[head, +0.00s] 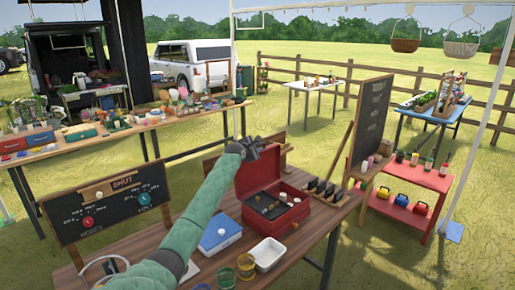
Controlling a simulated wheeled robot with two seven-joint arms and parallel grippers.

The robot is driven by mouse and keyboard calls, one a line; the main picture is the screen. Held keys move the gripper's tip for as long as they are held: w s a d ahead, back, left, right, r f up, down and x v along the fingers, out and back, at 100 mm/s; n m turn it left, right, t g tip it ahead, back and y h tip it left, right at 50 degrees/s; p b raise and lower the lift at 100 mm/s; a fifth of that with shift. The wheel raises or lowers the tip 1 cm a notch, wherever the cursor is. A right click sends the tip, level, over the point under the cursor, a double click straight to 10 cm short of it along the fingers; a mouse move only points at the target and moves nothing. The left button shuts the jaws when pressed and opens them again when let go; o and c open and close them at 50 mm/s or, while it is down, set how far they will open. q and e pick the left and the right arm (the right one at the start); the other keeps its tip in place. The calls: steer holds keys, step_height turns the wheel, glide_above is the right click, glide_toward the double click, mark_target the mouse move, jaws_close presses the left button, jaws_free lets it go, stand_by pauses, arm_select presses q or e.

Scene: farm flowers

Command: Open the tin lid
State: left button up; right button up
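A red tin (297,224) stands on the wooden table, with small dark and pale items inside. Its red lid (258,172) is raised, standing up at the tin's back left side. My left arm reaches in from the lower left, and my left gripper (256,149) is at the top edge of the lid. I cannot tell whether it touches the lid or whether its small dark fingers are open. My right gripper is not in view.
A white tray (268,254), yellow and green pots, and a blue-and-white box (221,236) stand around the tin's front left. A chalkboard sign (108,203) stands at the left, and dark upright pieces (322,188) at the right.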

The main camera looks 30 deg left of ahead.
arm_select(q)
steer(key=shift+s, duration=0.1)
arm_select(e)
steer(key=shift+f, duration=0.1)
